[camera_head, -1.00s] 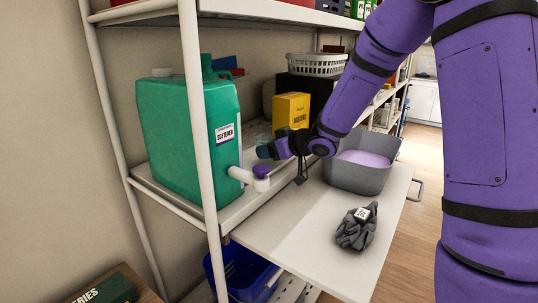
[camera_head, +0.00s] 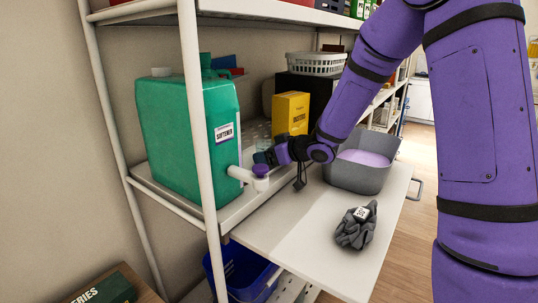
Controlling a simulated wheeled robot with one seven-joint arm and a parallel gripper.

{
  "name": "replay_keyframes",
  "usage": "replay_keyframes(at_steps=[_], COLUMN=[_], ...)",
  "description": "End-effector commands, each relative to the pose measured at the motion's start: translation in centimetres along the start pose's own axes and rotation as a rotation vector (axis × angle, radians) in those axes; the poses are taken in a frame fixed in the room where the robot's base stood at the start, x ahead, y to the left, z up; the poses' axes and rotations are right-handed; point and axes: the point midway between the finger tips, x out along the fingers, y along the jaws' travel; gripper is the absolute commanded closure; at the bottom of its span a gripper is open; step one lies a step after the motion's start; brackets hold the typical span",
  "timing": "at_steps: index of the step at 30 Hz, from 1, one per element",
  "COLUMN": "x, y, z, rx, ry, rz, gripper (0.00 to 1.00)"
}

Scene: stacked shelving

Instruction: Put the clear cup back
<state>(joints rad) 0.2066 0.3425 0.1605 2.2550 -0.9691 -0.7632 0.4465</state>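My gripper (camera_head: 264,157) reaches over the shelf beside the spout of the green softener jug (camera_head: 188,140). It is just above and behind the jug's purple-capped spout (camera_head: 260,171). Its fingers are small, dark and partly hidden, so I cannot tell whether they are open or shut. A perforated pale surface (camera_head: 258,131) shows behind my gripper.
A yellow box (camera_head: 290,114) stands behind my wrist. A grey basin (camera_head: 350,174) with lilac liquid and a crumpled dark cloth (camera_head: 356,228) rest on the pull-out board (camera_head: 290,235). A white shelf post (camera_head: 203,130) stands in front of the jug. A blue bin (camera_head: 240,272) is below.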

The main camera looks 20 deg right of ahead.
Motion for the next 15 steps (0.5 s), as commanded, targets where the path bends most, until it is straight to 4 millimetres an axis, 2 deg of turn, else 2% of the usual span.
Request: replay_keyframes(at_steps=[5,15], x=[-2.0,-8.7], y=[0.1,0.1], z=[-0.1,-0.1], rx=[-0.002,-0.002], ry=[0.001,0.002], rz=[0.004,0.004], gripper=[0.2,0.2])
